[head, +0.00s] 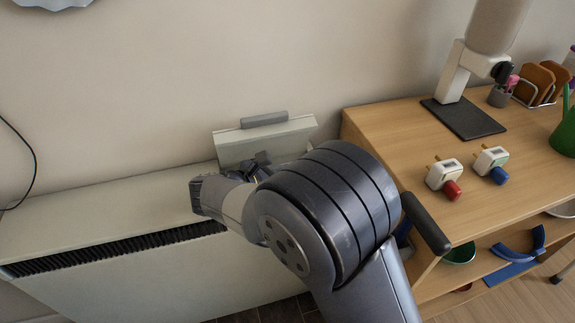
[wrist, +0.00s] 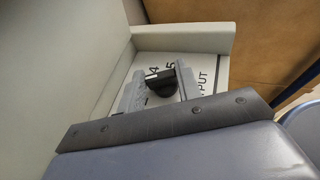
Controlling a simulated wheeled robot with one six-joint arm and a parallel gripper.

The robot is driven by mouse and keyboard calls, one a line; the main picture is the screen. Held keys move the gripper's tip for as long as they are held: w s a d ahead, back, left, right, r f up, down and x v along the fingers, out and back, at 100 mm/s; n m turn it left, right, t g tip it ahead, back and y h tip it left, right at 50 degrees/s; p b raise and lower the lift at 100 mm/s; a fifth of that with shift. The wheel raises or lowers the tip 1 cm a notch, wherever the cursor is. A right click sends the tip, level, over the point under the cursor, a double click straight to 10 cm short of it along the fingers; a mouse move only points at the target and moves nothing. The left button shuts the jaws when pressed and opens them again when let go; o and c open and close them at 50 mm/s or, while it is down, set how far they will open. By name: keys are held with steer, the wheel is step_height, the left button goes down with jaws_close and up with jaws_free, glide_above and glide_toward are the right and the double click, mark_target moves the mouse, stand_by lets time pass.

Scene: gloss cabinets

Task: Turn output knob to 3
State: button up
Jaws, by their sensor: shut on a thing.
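The output knob (wrist: 158,86) is black and sits on a pale panel in the wrist view, inside the recess of the heater (head: 110,215). Printed on the panel beside it are a 4, a 5 and part of the word OUTPUT; other marks are covered. My gripper (wrist: 160,80) has one grey finger on each side of the knob and is shut on it. Which number the knob points to cannot be told. In the head view my gripper (head: 258,166) reaches into the recess below the raised lid (head: 282,137), and the knob is hidden.
A wooden desk (head: 390,130) stands close to the right of the heater. On it are a red-ended plug (head: 440,174), a blue-ended plug (head: 490,160) and a lamp-like stand on a dark base (head: 463,118). The heater's top to the left is clear.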

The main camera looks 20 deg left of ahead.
stand_by(0.4)
steer(key=o, duration=1)
steer(key=p+v, duration=0.2)
steer(key=v, duration=0.8)
steer(key=shift+a+p, duration=0.15)
steer(key=shift+p, duration=0.2)
steer(key=shift+s+a, duration=0.15)
steer(key=shift+s, duration=0.1)
steer(key=shift+c, duration=0.5)
